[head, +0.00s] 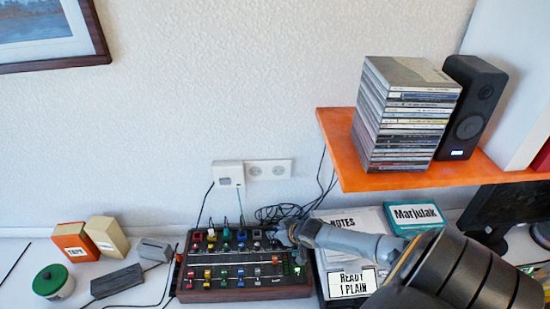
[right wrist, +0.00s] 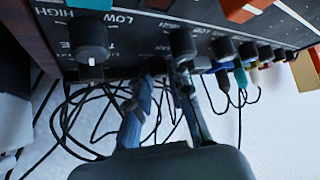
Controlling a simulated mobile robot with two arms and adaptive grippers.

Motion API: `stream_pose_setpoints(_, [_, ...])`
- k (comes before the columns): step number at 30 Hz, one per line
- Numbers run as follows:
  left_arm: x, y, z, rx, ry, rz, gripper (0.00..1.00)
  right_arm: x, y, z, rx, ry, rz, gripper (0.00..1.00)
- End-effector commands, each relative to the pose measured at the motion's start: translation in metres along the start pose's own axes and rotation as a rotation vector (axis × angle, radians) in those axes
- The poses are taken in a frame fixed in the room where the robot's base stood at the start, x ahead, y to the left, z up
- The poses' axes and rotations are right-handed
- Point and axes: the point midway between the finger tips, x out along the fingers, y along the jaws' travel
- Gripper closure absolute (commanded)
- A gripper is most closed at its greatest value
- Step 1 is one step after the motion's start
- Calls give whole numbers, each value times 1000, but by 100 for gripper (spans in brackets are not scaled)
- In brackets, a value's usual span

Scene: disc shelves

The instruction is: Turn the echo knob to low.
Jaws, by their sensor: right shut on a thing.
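A dark mixer (head: 243,295) with coloured knobs and sliders lies on the white desk. My right gripper (head: 289,233) reaches its back right corner from the right. In the right wrist view, the fingers (right wrist: 170,72) are shut at the panel's edge on a small dark knob, mostly hidden between them. A black knob (right wrist: 182,43) stands just beyond the fingertips. Another black knob (right wrist: 91,40) with a pale pointer is to the left, near LOW and HIGH lettering. I cannot read which knob is labelled echo. My left gripper is not in view.
Black cables (head: 280,212) lie behind the mixer. Cases (head: 345,283) lie under my right arm. An orange shelf (head: 345,178) with a disc stack (head: 405,115) and a speaker (head: 470,105) overhangs at the right. A green-lidded jar (head: 53,283) and small boxes stand left.

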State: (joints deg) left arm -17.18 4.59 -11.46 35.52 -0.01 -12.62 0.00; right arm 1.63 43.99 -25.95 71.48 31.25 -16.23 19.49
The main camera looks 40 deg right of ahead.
Motion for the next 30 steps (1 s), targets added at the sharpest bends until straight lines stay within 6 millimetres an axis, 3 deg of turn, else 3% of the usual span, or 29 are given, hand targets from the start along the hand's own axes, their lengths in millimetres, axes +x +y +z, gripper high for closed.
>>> stream_pose_setpoints(12, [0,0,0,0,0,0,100,0,0,-1,-5,0,-4,100])
stream_pose_setpoints(13, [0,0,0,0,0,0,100,0,0,-1,-5,0,-4,79])
stream_pose_setpoints(15, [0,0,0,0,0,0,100,0,0,0,-5,0,-4,71])
stream_pose_setpoints(30, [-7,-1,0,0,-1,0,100,-1,-3,0,42,-1,35,71])
